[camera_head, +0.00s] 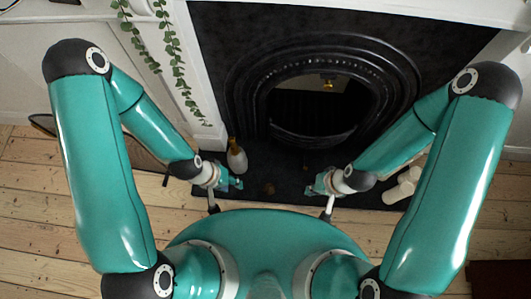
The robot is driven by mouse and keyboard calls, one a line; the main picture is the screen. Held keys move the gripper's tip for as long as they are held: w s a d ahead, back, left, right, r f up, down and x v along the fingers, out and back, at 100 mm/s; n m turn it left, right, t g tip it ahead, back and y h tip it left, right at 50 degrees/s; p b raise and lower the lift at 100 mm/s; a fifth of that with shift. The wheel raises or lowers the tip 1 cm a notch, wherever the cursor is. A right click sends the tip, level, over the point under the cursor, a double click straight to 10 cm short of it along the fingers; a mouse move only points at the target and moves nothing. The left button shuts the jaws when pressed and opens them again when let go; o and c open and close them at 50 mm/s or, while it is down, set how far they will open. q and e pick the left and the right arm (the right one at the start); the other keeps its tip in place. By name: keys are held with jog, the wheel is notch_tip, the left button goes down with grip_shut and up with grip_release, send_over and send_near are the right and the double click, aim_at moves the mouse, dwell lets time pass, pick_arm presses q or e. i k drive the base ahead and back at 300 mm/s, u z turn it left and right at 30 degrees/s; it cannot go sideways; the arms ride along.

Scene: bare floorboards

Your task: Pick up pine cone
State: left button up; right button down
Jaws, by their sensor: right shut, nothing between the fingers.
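A black arched fireplace (240,92) stands behind the hearth (285,199). A pale object (402,188) lies on the right. Green vines (172,50) hang at left. Floorboards (28,215) are clear at left.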

aim_at(269, 188)
jog(key=u, duration=3.85)
jog(key=k, duration=0.1)
jog(key=z, duration=2.4)
jog(key=k, duration=2.4)
jog(key=z, duration=0.5)
jog(key=i, duration=1)
